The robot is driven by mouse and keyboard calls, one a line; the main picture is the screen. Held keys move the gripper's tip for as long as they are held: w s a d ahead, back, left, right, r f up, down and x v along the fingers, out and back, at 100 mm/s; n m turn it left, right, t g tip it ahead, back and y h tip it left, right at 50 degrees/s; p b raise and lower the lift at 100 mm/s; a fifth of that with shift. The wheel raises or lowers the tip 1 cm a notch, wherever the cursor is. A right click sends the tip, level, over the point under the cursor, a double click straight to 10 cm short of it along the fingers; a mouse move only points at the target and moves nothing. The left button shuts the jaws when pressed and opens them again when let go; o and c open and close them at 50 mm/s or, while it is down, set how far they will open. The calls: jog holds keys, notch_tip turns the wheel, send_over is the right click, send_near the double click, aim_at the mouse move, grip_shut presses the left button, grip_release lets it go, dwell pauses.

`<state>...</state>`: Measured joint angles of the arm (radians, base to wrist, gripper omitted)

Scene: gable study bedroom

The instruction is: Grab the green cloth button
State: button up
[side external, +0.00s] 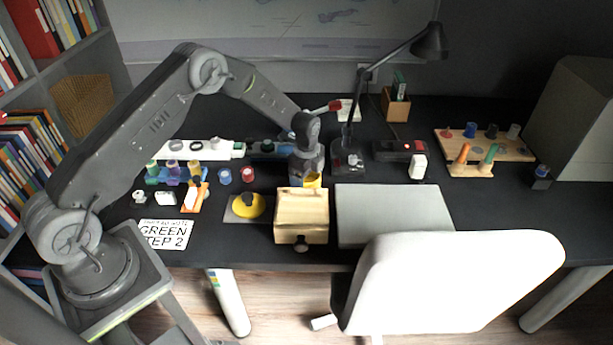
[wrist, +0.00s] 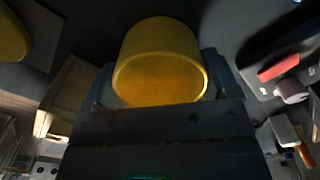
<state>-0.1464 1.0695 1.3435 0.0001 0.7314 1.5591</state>
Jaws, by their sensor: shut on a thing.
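My gripper (side external: 307,178) is shut on a yellow cup-like cylinder (side external: 313,181), just behind a small wooden box. In the wrist view the yellow cylinder (wrist: 160,62) sits between the two fingers, its round open-looking end towards the camera. I cannot tell whether it touches the desk. I cannot make out a green cloth button in either view. It may be hidden or too small to see.
The wooden box (side external: 302,212) with a dark knob stands in front of my gripper. A grey slab (side external: 392,214) lies to its right, a yellow disc (side external: 246,207) to its left. The lamp (side external: 349,160) stands behind. A chair (side external: 455,285) is at the front.

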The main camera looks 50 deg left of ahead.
jog(key=shift+w+f, duration=0.1)
jog(key=shift+f, duration=0.1)
jog(key=o, duration=1.1)
jog(key=s+d+r+n+t, duration=0.1)
jog(key=s+r+n, duration=0.15)
jog(key=r, duration=1.05)
jog(key=s+d+r+n+t, duration=0.1)
jog(key=s+d+r+n, duration=0.15)
jog(key=r, duration=1.05)
jog(key=s+d+r+n+t, duration=0.1)
jog(key=s+d+r+n, duration=0.15)
jog(key=s+r, duration=0.6)
jog(key=s+d+n+t, duration=0.1)
jog(key=s+n, duration=0.7)
jog(key=s, duration=1.1)
jog(key=shift+s+d+f+n+t, duration=0.15)
jog(key=shift+d+f+n+t, duration=0.2)
jog(key=shift+t, duration=0.45)
